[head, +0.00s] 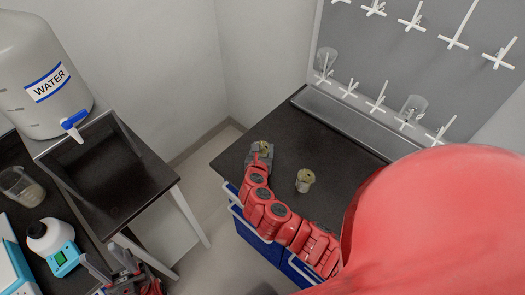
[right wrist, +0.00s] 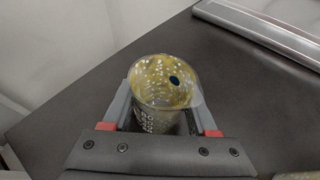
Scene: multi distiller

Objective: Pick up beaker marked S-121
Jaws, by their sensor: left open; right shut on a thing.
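My right gripper (head: 261,153) is shut on a small clear beaker (head: 264,147) at the left part of the dark bench top. In the right wrist view the held beaker (right wrist: 166,85) sits upright between the two fingers of the gripper (right wrist: 165,110), with yellowish, speckled contents and a dark spot inside. A second, similar beaker (head: 305,181) stands on the bench to the right of my right forearm. No S-121 label is readable on either beaker. My left gripper (head: 110,264) is open and empty at the lower left, beside the other counter.
The black bench top (head: 335,135) has free room behind the beakers. A grey pegboard (head: 400,55) with white pegs and hanging glassware stands behind it.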

